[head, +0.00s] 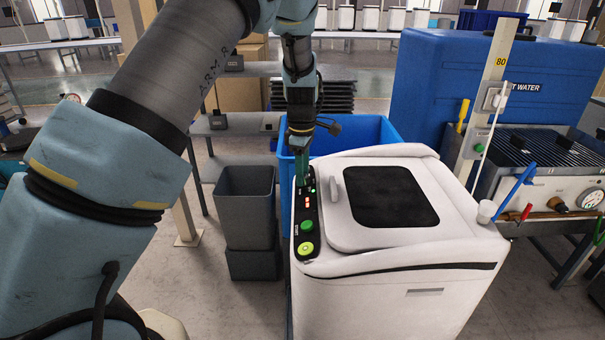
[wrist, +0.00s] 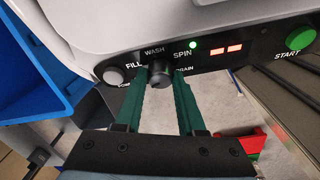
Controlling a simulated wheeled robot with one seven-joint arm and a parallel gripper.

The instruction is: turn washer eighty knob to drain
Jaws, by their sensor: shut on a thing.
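The white washer (head: 420,270) stands right of centre in the head view, under the post marked 80. Its black control panel (head: 305,213) runs along the left edge of its top. In the wrist view the dark knob (wrist: 158,84) sits among the labels FILL, WASH, SPIN and a partly hidden DRAIN at lower right. My gripper (wrist: 161,73) has its green fingers on either side of the knob, shut on it. My gripper (head: 301,178) points down at the panel's far end in the head view, where it hides the knob. I cannot tell which label the knob points to.
A green START button (wrist: 300,39), a red display (wrist: 226,49) and a small grey button (wrist: 113,75) are on the panel. Grey bins (head: 246,205) stand left of the washer, and a blue bin (head: 375,135) behind it. A white cup (head: 486,211) is at its right.

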